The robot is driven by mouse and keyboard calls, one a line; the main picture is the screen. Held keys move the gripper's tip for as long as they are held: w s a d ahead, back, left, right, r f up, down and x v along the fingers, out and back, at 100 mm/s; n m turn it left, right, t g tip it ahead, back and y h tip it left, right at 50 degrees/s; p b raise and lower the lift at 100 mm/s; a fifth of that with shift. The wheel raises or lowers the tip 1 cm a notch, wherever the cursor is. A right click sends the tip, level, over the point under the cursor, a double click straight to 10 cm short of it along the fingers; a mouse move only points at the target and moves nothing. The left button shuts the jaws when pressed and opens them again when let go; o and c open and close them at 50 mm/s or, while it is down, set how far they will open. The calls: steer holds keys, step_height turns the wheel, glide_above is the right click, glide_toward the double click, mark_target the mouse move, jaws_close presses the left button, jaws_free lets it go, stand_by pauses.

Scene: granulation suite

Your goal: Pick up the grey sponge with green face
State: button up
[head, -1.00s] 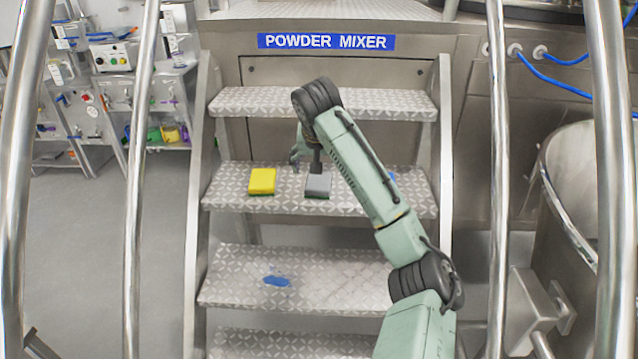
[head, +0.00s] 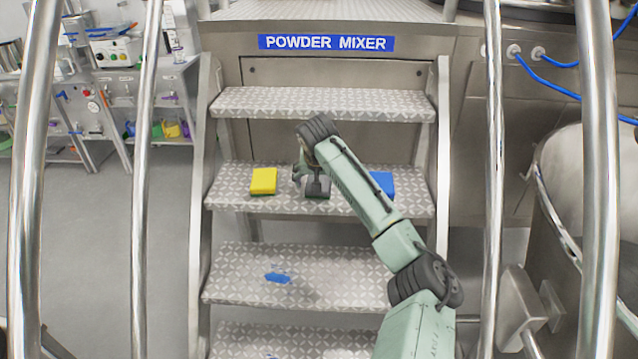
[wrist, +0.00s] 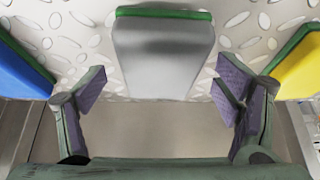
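The grey sponge with green face (wrist: 163,55) lies on the patterned stair tread, its green edge showing at the top of the wrist view. In the head view the grey sponge (head: 317,188) is partly hidden by my arm end. My gripper (wrist: 163,92) is open, with one purple-padded finger to each side of the sponge's near end. There is a gap between each finger and the sponge, and nothing is held. In the head view my gripper (head: 312,180) is over the tread at the sponge, its fingers hard to make out.
A yellow sponge (head: 264,181) lies left of the grey one and a blue sponge (head: 382,185) lies right, on the same tread (head: 225,198). A higher tread (head: 390,105) is behind. Metal handrails (head: 141,180) flank the stairs. A blue piece (head: 277,277) lies on a lower tread.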

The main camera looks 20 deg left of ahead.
steer(key=c, duration=1)
steer(key=shift+r, duration=0.1)
steer(key=shift+r+b, duration=0.45)
steer(key=shift+r, duration=0.1)
step_height(320, 180, up, 2)
steer(key=shift+r+b, duration=0.1)
steer(key=shift+b, duration=0.55)
steer(key=s+d+b, duration=0.1)
steer(key=s+d, duration=0.2)
steer(key=s, duration=0.4)
steer(key=s+d+r+b, duration=0.1)
steer(key=s+d+b, duration=0.1)
steer(key=s, duration=0.5)
steer(key=shift+s+d+r, duration=0.3)
steer(key=shift+s+d, duration=0.05)
steer(key=shift+d, duration=0.35)
steer(key=o, duration=0.3)
steer(key=c, duration=0.4)
